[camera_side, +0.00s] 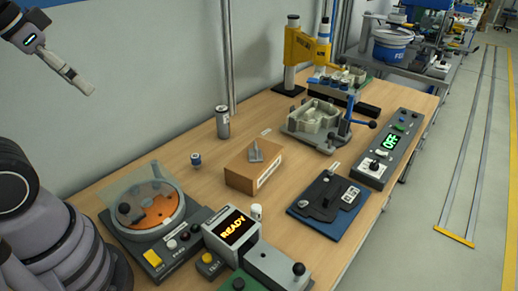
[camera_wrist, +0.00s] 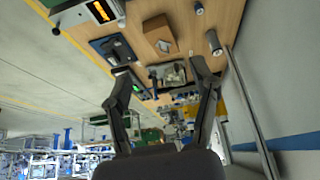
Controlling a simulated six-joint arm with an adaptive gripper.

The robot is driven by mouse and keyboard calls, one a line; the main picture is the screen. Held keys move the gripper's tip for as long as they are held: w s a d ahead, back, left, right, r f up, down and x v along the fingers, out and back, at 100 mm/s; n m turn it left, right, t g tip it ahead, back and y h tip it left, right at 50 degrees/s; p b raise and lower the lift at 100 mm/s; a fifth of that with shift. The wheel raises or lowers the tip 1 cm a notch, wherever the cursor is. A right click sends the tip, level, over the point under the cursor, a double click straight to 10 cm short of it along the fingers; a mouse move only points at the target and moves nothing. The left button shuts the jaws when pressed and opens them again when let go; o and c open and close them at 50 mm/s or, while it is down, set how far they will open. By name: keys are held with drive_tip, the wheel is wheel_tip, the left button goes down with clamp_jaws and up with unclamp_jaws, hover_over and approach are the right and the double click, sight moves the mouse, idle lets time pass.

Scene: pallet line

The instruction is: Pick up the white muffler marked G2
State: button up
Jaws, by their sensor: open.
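No marking G2 is readable in either view. A small white capped piece (camera_side: 256,210) stands behind the READY display unit; it may be the white muffler, but I cannot tell.
A grey can (camera_side: 222,122) stands near the back wall by a metal post (camera_side: 229,60). A cardboard box (camera_side: 250,178) carries a grey part. A round-dished machine (camera_side: 145,208), the READY unit (camera_side: 232,235), a blue plate fixture (camera_side: 328,197) and a yellow press (camera_side: 300,55) occupy the bench (camera_side: 180,182).

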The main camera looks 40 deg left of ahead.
drive_tip(key=w+d+f+n+g+h, duration=0.1)
drive_tip(key=w+f+n+g+h, duration=0.25)
drive_tip(key=w, duration=0.55)
drive_tip(key=w+d+f+n+g+h, duration=0.2)
drive_tip(key=w+f+n+g, duration=0.15)
drive_tip(key=w, duration=0.55)
drive_tip(key=w+f+n+g+h, duration=0.2)
drive_tip(key=w+f+n+h, duration=0.35)
drive_tip(key=f, duration=0.75)
drive_tip(key=n+h, duration=0.2)
approach(256, 207)
drive_tip(key=x, duration=1)
clamp_jaws()
